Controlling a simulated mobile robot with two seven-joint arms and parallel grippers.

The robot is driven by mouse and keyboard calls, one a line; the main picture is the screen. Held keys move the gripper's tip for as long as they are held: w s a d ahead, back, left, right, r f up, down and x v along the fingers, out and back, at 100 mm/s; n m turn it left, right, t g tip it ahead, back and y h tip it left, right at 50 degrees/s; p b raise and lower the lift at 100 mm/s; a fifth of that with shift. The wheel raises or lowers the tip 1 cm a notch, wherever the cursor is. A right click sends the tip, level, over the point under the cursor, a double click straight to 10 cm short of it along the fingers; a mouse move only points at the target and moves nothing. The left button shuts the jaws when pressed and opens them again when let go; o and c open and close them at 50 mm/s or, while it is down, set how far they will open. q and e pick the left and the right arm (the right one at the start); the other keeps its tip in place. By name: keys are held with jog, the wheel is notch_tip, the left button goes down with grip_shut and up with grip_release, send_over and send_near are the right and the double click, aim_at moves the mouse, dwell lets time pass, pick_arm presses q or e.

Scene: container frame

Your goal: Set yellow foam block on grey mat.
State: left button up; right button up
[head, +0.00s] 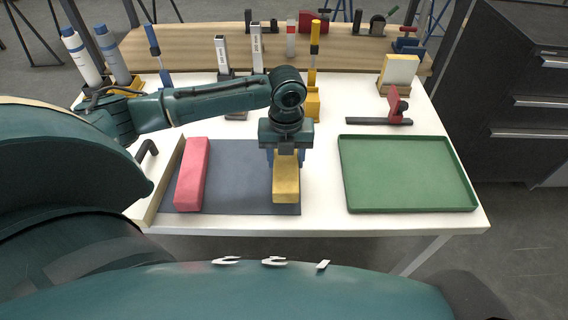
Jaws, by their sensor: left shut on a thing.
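The yellow foam block (286,190) is at the right part of the grey mat (237,178), with its long side pointing toward me. My left gripper (286,157) points down over the far end of the block and is shut on it. The gripper and wrist hide the block's far end. I cannot tell whether the block's underside touches the mat. A red foam block (192,175) lies on the left part of the mat. My right gripper does not show.
A green tray (408,204), empty, is on the white table right of the mat. A red-and-black clamp-like tool (393,112) lies behind it. Several upright tools and a yellow holder (313,104) stand behind the arm. A pale block (399,69) stands at the back right.

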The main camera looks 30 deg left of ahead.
aim_at(286, 167)
pick_arm(q)
jog(key=shift+f, duration=1.75)
jog(key=shift+f, duration=0.1)
jog(key=o, duration=1)
jog(key=shift+c, duration=0.2)
notch_tip(286, 167, up, 12)
jog(key=shift+r, duration=0.15)
